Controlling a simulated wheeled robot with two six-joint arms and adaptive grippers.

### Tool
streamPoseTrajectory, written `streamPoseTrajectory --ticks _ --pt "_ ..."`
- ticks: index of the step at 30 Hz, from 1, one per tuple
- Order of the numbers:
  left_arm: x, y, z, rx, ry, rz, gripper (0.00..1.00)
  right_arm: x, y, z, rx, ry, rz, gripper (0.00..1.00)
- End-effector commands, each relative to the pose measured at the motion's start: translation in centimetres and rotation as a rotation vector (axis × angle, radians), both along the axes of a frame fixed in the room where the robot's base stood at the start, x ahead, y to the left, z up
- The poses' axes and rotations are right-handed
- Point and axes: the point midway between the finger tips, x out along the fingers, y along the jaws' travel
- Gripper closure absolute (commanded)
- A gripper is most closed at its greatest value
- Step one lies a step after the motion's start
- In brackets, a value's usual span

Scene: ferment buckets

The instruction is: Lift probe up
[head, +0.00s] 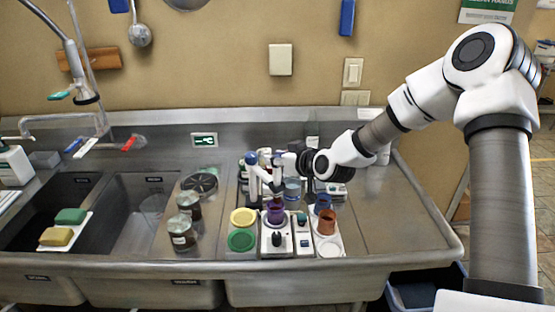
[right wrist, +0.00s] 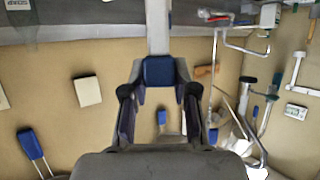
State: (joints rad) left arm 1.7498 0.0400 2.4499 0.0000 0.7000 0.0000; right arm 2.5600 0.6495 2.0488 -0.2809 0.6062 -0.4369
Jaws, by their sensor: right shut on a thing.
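My right gripper (head: 262,160) reaches in from the right, low over the white station on the steel counter. In the right wrist view its two dark fingers (right wrist: 159,92) are closed around a blue block on a pale shaft, which looks like the probe (right wrist: 159,71). In the head view a blue-topped white piece, seemingly the same probe (head: 251,161), stands at the fingertips, above and left of the purple cup (head: 275,213). The probe's lower end is hard to make out. My left gripper is out of view.
Yellow (head: 243,217) and green (head: 241,240) lids lie left of the station. A brown cup (head: 327,223) stands right of it. Dark jars (head: 182,234) stand further left, beside the sink with two sponges (head: 70,216). The counter's right part (head: 390,220) is clear.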

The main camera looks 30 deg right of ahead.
Motion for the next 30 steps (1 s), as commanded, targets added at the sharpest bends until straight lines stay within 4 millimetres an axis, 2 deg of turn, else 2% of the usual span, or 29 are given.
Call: streamPoseTrajectory --ticks 1,2,3,13,24,30 --pt "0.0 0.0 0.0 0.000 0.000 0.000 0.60 0.3 -0.2 0.6 -0.004 -0.015 -0.003 0.62" --pt "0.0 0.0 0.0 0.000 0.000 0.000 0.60 0.2 -0.2 0.6 -0.004 -0.014 -0.003 0.51" --pt "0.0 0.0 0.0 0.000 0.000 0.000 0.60 0.2 -0.1 0.5 -0.004 -0.013 -0.003 0.46" --pt "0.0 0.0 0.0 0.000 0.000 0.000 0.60 -0.2 -0.2 0.5 -0.001 -0.009 -0.003 0.46" --pt "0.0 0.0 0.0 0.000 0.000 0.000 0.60 -5.8 -0.4 3.0 0.004 -0.013 -0.005 0.46" --pt "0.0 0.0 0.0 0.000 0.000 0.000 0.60 -6.7 -0.4 3.2 -0.003 -0.009 -0.001 0.46"
